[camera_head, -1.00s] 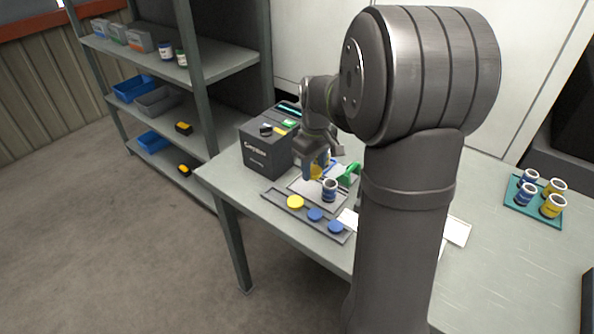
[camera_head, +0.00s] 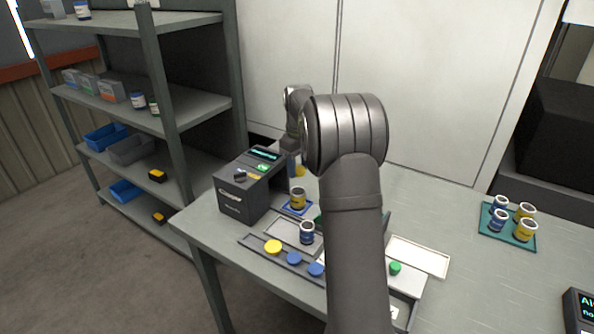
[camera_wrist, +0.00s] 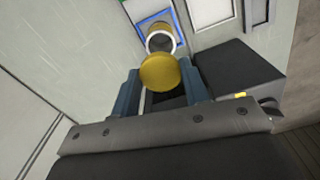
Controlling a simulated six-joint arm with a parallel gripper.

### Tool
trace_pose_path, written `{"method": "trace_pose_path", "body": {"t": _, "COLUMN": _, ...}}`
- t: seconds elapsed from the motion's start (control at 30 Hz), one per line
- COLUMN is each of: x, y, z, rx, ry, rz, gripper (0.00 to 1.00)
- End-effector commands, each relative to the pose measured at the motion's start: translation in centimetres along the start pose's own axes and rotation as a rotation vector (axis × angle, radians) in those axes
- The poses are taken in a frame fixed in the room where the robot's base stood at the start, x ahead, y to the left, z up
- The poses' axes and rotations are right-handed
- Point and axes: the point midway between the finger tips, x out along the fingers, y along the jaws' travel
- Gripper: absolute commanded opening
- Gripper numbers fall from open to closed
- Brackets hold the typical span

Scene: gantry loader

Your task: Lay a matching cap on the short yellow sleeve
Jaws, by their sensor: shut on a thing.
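My gripper (camera_wrist: 160,90) is shut on a yellow cap (camera_wrist: 159,72), a round disc held between its two blue fingers. In the wrist view, a sleeve with a white rim (camera_wrist: 160,43) stands upright on a blue-bordered pad (camera_wrist: 144,24), just beyond the cap, which partly overlaps it in the picture. In the head view, a yellow sleeve (camera_head: 298,199) stands on the blue-edged pad (camera_head: 289,209), beside the dark box. There the yellow cap (camera_head: 299,171) shows behind and above this sleeve, apart from it; my arm hides most of the gripper.
A dark box machine (camera_head: 237,201) stands close left. A blue sleeve (camera_head: 307,233) stands on a grey plate in front. A cap strip (camera_head: 254,241) holds one yellow and two blue caps. A teal tray (camera_head: 491,225) at right holds several sleeves.

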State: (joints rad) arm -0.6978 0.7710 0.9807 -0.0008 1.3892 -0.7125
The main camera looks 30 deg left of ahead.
Motion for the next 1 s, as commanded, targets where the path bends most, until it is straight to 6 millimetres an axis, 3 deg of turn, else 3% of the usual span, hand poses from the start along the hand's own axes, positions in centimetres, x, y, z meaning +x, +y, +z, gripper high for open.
{"method": "trace_pose_path", "body": {"t": 0.5, "x": 4.4, "y": -0.1, "z": 0.1, "rx": 0.000, "ry": -0.001, "rz": -0.001, "gripper": 0.20}}
{"method": "trace_pose_path", "body": {"t": 1.0, "x": 5.3, "y": -0.1, "z": 0.0, "rx": 0.000, "ry": 0.000, "rz": 0.000, "gripper": 0.20}}
